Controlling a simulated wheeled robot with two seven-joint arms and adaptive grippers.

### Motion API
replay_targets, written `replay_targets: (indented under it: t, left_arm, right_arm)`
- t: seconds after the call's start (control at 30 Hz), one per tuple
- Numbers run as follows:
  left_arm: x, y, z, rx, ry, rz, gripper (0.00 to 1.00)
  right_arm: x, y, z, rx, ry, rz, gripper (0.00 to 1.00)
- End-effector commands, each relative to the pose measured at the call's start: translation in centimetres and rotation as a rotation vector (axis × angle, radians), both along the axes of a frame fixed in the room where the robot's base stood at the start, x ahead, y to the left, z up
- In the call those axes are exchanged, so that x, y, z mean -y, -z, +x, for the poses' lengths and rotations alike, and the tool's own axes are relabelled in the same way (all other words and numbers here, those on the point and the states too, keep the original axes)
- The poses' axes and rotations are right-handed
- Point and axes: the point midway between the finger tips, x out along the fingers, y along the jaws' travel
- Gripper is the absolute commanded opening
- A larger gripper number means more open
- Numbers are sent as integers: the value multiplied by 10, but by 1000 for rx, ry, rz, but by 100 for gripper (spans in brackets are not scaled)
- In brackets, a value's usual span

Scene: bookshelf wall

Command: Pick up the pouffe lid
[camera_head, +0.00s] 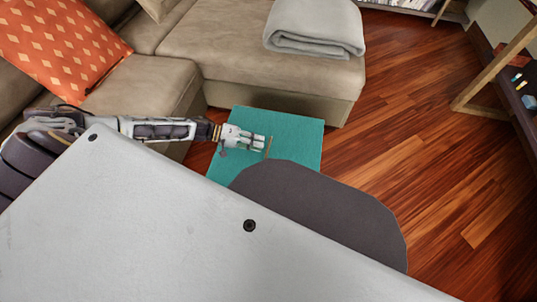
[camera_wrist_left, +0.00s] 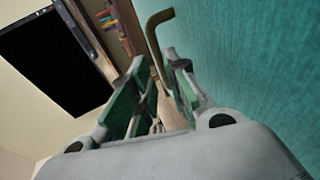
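The teal pouffe lid (camera_head: 300,133) lies in front of the sofa, with its lower part hidden behind my own body. A thin gold handle (camera_head: 268,147) stands on it. My left gripper (camera_head: 262,144) comes in from the left, low over the lid, with its fingertips at the handle. In the left wrist view, the bent gold handle (camera_wrist_left: 153,38) passes between the two fingertips (camera_wrist_left: 157,65), nearer the right-hand finger. The fingers are apart, and I see no clear grip on it. The teal surface (camera_wrist_left: 250,60) fills the right side there. My right gripper is out of view.
A beige sofa (camera_head: 270,80) with a folded grey blanket (camera_head: 315,25) and an orange cushion (camera_head: 58,45) stands behind and to the left. Wooden floor (camera_head: 400,110) is clear on the right. A wooden frame (camera_head: 490,75) stands at the far right.

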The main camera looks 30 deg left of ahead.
Motion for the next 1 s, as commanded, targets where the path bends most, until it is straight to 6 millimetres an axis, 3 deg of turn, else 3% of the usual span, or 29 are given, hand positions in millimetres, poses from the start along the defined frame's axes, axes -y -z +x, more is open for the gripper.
replay_targets:
  t: [0.37,0.63,1.0]
  left_arm:
    - [9,5,3,1,1,-1,16]
    - [24,13,9,1,0,-1,16]
    - [45,19,17,1,1,0,16]
  right_arm:
    - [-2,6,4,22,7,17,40]
    - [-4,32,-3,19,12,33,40]
    - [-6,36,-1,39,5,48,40]
